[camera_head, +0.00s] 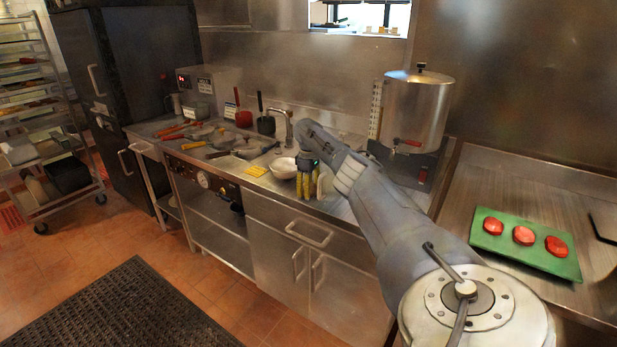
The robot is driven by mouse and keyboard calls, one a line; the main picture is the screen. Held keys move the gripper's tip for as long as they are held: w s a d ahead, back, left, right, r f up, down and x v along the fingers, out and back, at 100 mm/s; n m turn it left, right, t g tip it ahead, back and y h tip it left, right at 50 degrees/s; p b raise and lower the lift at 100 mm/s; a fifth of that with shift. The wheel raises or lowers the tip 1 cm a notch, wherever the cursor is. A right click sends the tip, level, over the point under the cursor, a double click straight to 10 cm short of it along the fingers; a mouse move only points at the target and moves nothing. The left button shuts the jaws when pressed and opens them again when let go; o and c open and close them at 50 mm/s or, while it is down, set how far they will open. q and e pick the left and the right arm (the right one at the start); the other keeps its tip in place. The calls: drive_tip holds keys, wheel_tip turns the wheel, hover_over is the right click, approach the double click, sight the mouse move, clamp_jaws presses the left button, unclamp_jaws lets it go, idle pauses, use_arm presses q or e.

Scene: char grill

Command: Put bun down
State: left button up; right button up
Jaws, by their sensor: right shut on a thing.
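My right gripper (307,182) is at the end of the arm that comes in from the right. It points down over the steel counter (345,205), just right of a white bowl (283,167). It is shut on what I take to be the bun, but its fingers and the distance keep me from making the bun out clearly. I cannot tell how high it is above the counter. My left gripper is not in view.
A green board (525,243) with three red patties (523,235) lies at the right. A big steel pot (416,108) stands behind my arm. Pans (247,149) sit left of the bowl. A small yellow item (255,171) lies near the counter's front edge.

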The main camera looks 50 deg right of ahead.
drive_tip(key=shift+f, duration=0.15)
drive_tip(key=o, duration=1.2)
